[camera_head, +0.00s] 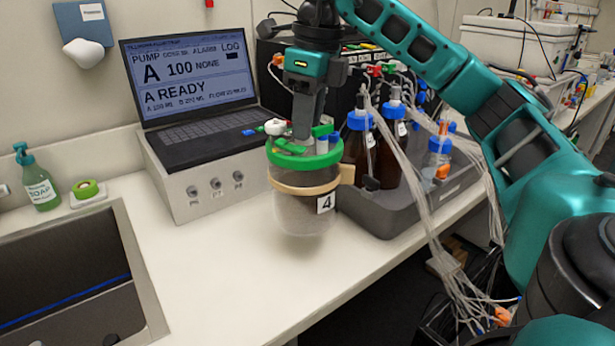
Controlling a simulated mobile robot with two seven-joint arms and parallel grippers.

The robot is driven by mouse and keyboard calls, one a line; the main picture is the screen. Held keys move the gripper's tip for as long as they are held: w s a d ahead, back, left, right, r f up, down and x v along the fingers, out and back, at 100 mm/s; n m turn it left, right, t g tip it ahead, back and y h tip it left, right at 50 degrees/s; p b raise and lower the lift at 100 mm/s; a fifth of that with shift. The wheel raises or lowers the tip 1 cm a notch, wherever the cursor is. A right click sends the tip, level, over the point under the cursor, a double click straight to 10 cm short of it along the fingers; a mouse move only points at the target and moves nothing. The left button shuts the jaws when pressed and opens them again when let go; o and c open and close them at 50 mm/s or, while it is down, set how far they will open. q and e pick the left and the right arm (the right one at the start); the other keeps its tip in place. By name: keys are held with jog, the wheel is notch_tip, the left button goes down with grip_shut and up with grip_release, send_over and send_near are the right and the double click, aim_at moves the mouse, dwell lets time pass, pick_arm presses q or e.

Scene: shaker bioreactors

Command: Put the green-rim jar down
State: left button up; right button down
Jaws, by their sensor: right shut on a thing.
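The green-rim jar (304,200) is a clear vessel with a green lid ring, a tan band and a label reading 4. It is upright near the middle of the head view, in front of the laptop box and the dark tray. My right gripper (303,135) is above it, pointing down, shut on the jar at its lid. The fingertips are partly hidden among the lid fittings. The jar's bottom appears over the white counter (240,270); I cannot tell for sure whether it touches. My left gripper is not in view.
A laptop on a grey box (205,190) stands behind left. A dark tray (400,215) with brown bottles and tubing is close at the jar's right. A sink (140,270) is at the left. The counter's front edge runs below right; the counter left of the jar is clear.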

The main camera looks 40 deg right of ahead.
aim_at(306, 176)
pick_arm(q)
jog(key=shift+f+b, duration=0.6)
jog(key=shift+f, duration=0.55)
pick_arm(e)
notch_tip(306, 176, down, 8)
jog(key=shift+f, duration=0.25)
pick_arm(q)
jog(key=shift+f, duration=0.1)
pick_arm(e)
jog(key=shift+f, duration=0.15)
